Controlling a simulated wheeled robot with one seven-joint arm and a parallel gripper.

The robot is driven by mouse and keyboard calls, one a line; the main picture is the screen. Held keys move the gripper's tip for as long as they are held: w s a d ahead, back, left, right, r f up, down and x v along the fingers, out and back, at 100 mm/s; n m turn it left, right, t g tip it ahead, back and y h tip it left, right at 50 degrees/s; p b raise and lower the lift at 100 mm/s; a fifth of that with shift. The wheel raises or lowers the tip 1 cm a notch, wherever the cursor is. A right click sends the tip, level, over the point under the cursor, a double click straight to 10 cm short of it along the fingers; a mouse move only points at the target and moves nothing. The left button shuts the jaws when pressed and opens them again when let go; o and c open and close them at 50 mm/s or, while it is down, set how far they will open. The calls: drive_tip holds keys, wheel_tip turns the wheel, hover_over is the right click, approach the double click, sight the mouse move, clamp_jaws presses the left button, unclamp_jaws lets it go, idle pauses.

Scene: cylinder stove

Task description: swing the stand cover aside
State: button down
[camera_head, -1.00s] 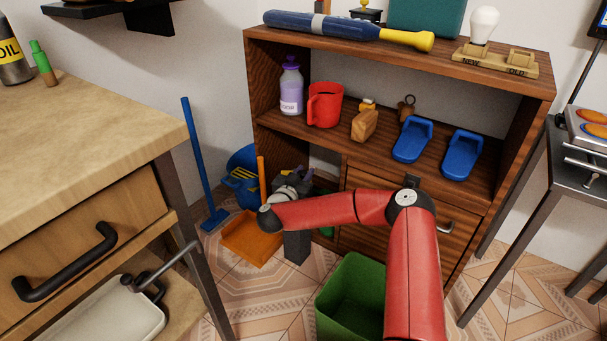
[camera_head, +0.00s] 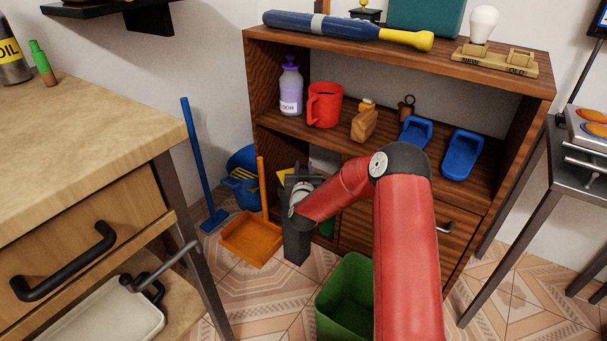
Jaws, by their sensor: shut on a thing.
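A narrow dark grey stand (camera_head: 296,245) is upright on the floor beside the wooden shelf. At its top is a dark piece that looks like the stand cover (camera_head: 304,179), partly hidden by my wrist. My gripper (camera_head: 297,188) is at the top of the stand, shut on what appears to be this cover. My wrist and red arm hide most of the fingers, so the exact contact and how far the cover is turned cannot be seen.
An orange dustpan (camera_head: 252,240) lies left of the stand, near a blue bucket (camera_head: 243,185) and a blue broom (camera_head: 203,170). A green bin (camera_head: 345,290) stands in front of the wooden shelf (camera_head: 470,65). Tiled floor is open between the dustpan and bin.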

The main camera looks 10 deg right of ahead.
drive_tip(key=shift+a, duration=0.25)
drive_tip(key=c, duration=1.2)
unclamp_jaws()
drive_tip(key=shift+d, duration=0.1)
drive_tip(key=s+a, duration=0.1)
drive_tip(key=s, duration=0.6)
drive_tip(key=shift+s+a, duration=0.25)
drive_tip(key=shift+s, duration=0.1)
drive_tip(key=shift+c, duration=0.4)
